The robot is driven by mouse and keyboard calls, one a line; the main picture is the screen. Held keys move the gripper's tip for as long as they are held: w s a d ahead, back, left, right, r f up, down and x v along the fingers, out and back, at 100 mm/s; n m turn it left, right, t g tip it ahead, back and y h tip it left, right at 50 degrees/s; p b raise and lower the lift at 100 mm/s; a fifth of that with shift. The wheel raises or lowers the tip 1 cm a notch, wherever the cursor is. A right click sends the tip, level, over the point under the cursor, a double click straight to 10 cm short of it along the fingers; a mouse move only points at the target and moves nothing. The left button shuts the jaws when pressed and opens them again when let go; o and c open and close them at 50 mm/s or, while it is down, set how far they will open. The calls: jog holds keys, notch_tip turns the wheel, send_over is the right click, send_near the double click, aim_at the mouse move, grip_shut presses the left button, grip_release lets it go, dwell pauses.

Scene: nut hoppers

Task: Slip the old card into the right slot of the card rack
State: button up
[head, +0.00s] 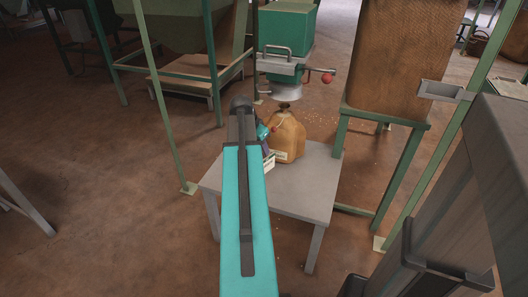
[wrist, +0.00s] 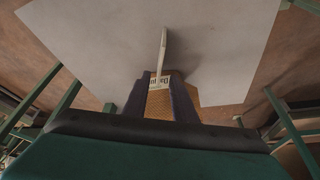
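My gripper (wrist: 160,80) reaches over the table towards the front of a brown sack. Its two dark fingers stand apart, with a visible gap between them. A cream card with dark, upside-down lettering (wrist: 160,83) shows in that gap, close to the fingertips; the lettering looks like "Old". I cannot tell whether the fingers touch it. A thin white piece (wrist: 163,48) shows almost edge-on beyond the fingertips. In the head view a cream label (head: 281,156) is on the lower front of the sack, beside my gripper. I cannot identify the card rack or its right slot.
The sack (head: 289,133) stands on a small grey table (head: 310,187) beneath a green clamp-like spout (head: 281,72). Green posts and frames stand on both sides. A grey bracket (head: 445,91) juts out at right. Brown floor is open to the left of the table.

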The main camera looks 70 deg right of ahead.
jog(key=shift+p+v, duration=0.4)
jog(key=shift+v, duration=2.55)
jog(key=w+a+f+n+y, duration=0.1)
jog(key=w+a+f+n, duration=0.35)
jog(key=a+f, duration=0.55)
jog(key=w+a+f+n+y, duration=0.1)
jog(key=w+a+f+n, duration=0.2)
jog(key=w+a+f, duration=0.5)
jog(key=w+a+f+n+y, duration=0.1)
jog(key=w+a+f+n, duration=0.25)
jog(key=a+f, duration=0.85)
jog(key=s+a+f+n+g+y, duration=0.1)
jog(key=s+a+f+n, duration=0.2)
jog(key=a, duration=0.6)
jog(key=s+a+f+n, duration=0.2)
jog(key=a+f, duration=0.3)
jog(key=a, duration=0.5)
jog(key=s+a+f+n+g, duration=0.2)
jog(key=s+a+f+n, duration=0.3)
jog(key=s+a, duration=0.7)
notch_tip(320, 180, down, 3)
jog(key=shift+r+n, duration=0.15)
jog(key=shift+n, duration=0.25)
